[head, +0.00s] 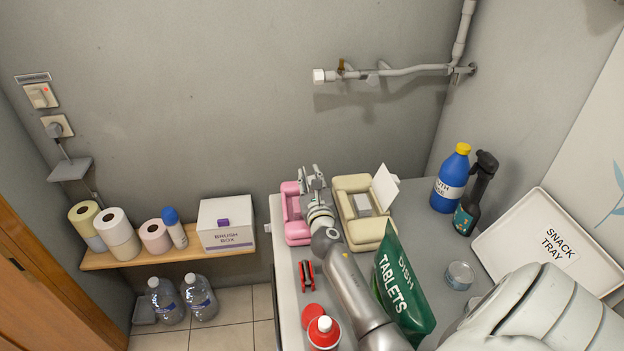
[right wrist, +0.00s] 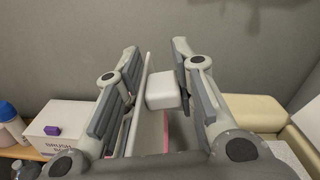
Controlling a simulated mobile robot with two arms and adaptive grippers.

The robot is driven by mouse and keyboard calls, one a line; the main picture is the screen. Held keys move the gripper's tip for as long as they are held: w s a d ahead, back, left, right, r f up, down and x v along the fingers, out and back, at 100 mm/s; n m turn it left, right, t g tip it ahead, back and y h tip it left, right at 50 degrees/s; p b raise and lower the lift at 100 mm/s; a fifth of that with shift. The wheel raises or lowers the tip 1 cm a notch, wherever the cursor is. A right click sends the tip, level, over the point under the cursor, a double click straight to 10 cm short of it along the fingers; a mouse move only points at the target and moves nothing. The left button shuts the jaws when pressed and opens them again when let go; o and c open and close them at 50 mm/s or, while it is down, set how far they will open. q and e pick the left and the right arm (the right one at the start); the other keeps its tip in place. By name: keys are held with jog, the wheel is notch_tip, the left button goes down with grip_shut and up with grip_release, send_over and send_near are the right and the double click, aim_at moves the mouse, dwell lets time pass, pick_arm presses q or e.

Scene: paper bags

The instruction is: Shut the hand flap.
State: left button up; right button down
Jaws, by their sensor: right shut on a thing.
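A pink box (head: 297,230) stands on the grey table, with my right gripper (head: 311,176) above it and partly hiding it. In the right wrist view, my right gripper (right wrist: 160,78) is shut on a raised white flap (right wrist: 146,68) with a white block-like tab (right wrist: 163,91). Pink shows below this flap, so it seems to belong to the pink box. A cream box (head: 364,232) stands just to the right, with a white flap (head: 385,187) standing open at its right side. No writing on either box can be read. My left gripper is not in view.
A blue bottle (head: 449,182), dark spray bottle (head: 474,196), clear round container (head: 459,275) and Snack Tray (head: 509,234) are further right.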

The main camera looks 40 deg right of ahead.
jog(key=c, duration=1.2)
grip_release()
jog(key=shift+c, duration=0.2)
jog(key=v, duration=1.2)
